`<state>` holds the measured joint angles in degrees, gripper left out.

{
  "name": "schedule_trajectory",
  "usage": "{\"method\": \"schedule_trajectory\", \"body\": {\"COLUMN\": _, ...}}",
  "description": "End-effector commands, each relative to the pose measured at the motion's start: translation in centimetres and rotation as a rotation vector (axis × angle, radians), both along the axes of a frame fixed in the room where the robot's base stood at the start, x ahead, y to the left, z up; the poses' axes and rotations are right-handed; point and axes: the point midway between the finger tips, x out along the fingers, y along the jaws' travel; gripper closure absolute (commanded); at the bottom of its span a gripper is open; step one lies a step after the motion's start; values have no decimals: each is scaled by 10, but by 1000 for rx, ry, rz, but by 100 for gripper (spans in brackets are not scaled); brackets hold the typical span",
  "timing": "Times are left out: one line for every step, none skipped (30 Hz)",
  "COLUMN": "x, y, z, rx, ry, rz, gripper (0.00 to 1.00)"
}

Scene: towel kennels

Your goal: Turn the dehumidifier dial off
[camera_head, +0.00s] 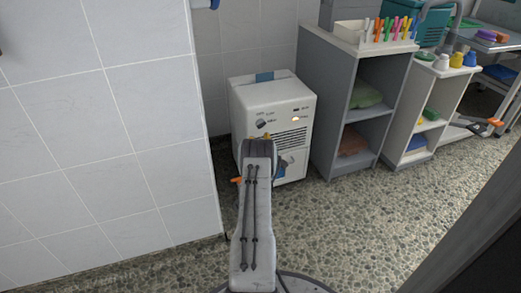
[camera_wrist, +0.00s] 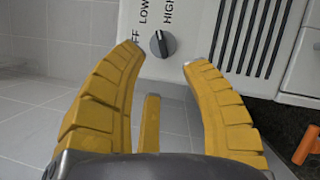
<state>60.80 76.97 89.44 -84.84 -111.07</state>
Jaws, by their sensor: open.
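The dehumidifier (camera_head: 258,95) is a white box on the floor against the tiled wall. Its dark round dial (camera_head: 261,123) is on the front face, left of a lit orange lamp. In the wrist view the dial (camera_wrist: 162,45) lies between and just beyond my fingertips, with OFF (partly cut off), LOW and HIGH printed around it. Its pale mark points roughly up, toward the space between LOW and HIGH. My gripper (camera_wrist: 163,58) has yellow fingers spread open, one on each side of the dial; no touch shows. In the head view my arm hides the lower left front.
A vent grille (camera_wrist: 250,35) lies right of the dial. A tiled wall (camera_head: 150,110) stands close left of my arm. A grey shelf unit (camera_head: 322,110) with folded towels stands right of the dehumidifier. Pebbled floor (camera_head: 370,220) is clear at the right front.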

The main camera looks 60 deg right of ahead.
Motion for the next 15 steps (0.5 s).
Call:
{"method": "schedule_trajectory", "body": {"x": -3, "y": 5, "z": 0, "rx": 1, "ry": 1, "rz": 1, "gripper": 58}}
{"method": "schedule_trajectory", "body": {"x": -5, "y": 8, "z": -1, "rx": 1, "ry": 1, "rz": 1, "gripper": 58}}
{"method": "schedule_trajectory", "body": {"x": -6, "y": 12, "z": -1, "rx": 1, "ry": 1, "rz": 1, "gripper": 58}}
{"method": "schedule_trajectory", "body": {"x": -8, "y": 15, "z": -2, "rx": 1, "ry": 1, "rz": 1, "gripper": 58}}
{"method": "schedule_trajectory", "body": {"x": -9, "y": 17, "z": -3, "rx": 0, "ry": 0, "rz": 0, "gripper": 58}}
{"method": "schedule_trajectory", "body": {"x": -11, "y": 20, "z": -3, "rx": 1, "ry": 1, "rz": 1, "gripper": 58}}
{"method": "schedule_trajectory", "body": {"x": -12, "y": 22, "z": -3, "rx": 0, "ry": 0, "rz": 0, "gripper": 58}}
{"method": "schedule_trajectory", "body": {"x": -13, "y": 24, "z": -4, "rx": 0, "ry": 0, "rz": 0, "gripper": 58}}
{"method": "schedule_trajectory", "body": {"x": -15, "y": 26, "z": -4, "rx": 1, "ry": 1, "rz": 1, "gripper": 58}}
{"method": "schedule_trajectory", "body": {"x": -15, "y": 28, "z": -4, "rx": 0, "ry": 0, "rz": 0, "gripper": 58}}
{"method": "schedule_trajectory", "body": {"x": -16, "y": 29, "z": -4, "rx": -1, "ry": 0, "rz": 0, "gripper": 58}}
{"method": "schedule_trajectory", "body": {"x": -17, "y": 31, "z": -5, "rx": -1, "ry": 0, "rz": 0, "gripper": 58}}
{"method": "schedule_trajectory", "body": {"x": -17, "y": 32, "z": -5, "rx": 0, "ry": 0, "rz": 0, "gripper": 58}}
{"method": "schedule_trajectory", "body": {"x": -18, "y": 32, "z": -5, "rx": 0, "ry": 0, "rz": 0, "gripper": 58}}
{"method": "schedule_trajectory", "body": {"x": -18, "y": 33, "z": -5, "rx": 0, "ry": 0, "rz": 0, "gripper": 58}}
